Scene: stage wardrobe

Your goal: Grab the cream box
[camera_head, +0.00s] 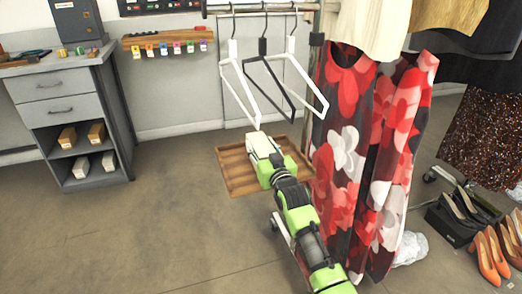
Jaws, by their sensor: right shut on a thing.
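A cream box (261,145) is at the end of my right arm, over a wooden tray (234,178). My right gripper (270,163) is shut on the box. The fingers are small and partly hidden by the green and grey wrist. I cannot tell whether the box touches the tray. Two more pale boxes (81,168) lie on the lowest shelf of the grey desk at left, with two tan boxes (67,138) on the shelf above. My left gripper is not in view.
A clothes rail (270,7) with several hangers (238,82) stands behind the tray. A red floral dress (345,130) hangs close to the right of my arm. Orange shoes (488,260) stand at lower right. The floor at left is clear.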

